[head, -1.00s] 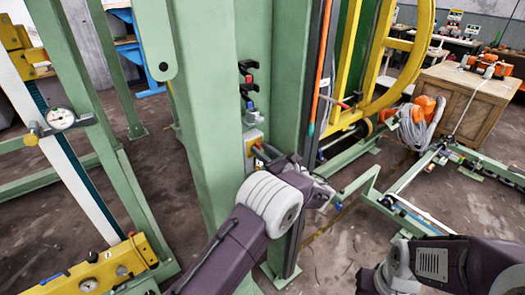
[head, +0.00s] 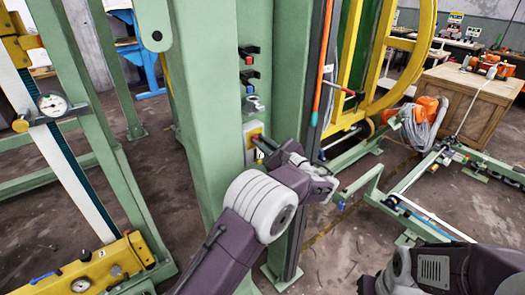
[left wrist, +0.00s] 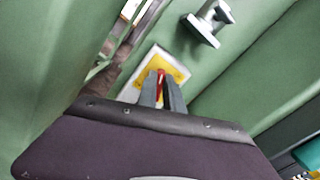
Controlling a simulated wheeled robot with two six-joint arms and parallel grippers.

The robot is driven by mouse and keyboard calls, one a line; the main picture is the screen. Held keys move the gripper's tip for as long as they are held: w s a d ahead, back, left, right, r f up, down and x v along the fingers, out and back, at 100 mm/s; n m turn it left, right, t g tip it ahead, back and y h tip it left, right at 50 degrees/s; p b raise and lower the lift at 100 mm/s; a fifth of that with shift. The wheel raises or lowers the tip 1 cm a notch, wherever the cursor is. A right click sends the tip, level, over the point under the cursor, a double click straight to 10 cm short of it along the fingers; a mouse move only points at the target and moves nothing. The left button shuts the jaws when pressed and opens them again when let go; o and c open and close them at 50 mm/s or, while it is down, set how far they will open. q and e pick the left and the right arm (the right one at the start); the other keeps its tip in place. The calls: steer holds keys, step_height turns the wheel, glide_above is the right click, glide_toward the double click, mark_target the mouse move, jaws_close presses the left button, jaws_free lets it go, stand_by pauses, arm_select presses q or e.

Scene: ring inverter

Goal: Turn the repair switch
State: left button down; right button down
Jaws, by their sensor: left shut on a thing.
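The repair switch is a red handle (left wrist: 161,77) on a yellow plate (left wrist: 180,68) in the left wrist view. The yellow plate also shows in the head view (head: 251,136), on a pale box on the green post. My left gripper (left wrist: 162,88) is shut on the red handle, with a dark finger on each side of it. In the head view my left gripper (head: 262,146) reaches the front of the plate from the right, and its fingers hide most of the handle. My right gripper is out of view; only part of that arm shows at the lower right.
Above the switch, the green post (head: 205,100) carries two dark knobs (head: 249,76) and a grey fitting (head: 254,103), which shows large in the left wrist view (left wrist: 207,22). A wooden crate (head: 470,110) stands at the back right.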

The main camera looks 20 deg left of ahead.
arm_select(q)
steer(key=shift+s+a+f+n+b, duration=0.1)
steer(key=shift+f+n+b, duration=0.15)
steer(key=shift+n+b, duration=2.15)
steer(key=shift+s+a+f+n+b, duration=0.1)
steer(key=shift+f+n+b, duration=0.1)
steer(key=shift+n+b, duration=2.25)
steer(key=shift+s+f+n+b, duration=0.1)
steer(key=shift+f+n+b, duration=0.15)
steer(key=shift+n+b, duration=2.15)
steer(key=shift+m+b, duration=0.65)
steer(key=shift+b, duration=0.1)
steer(key=c, duration=1.5)
jaws_free()
steer(key=shift+r, duration=0.1)
steer(key=p+v, duration=0.1)
steer(key=v, duration=0.8)
steer(key=shift+s, duration=0.1)
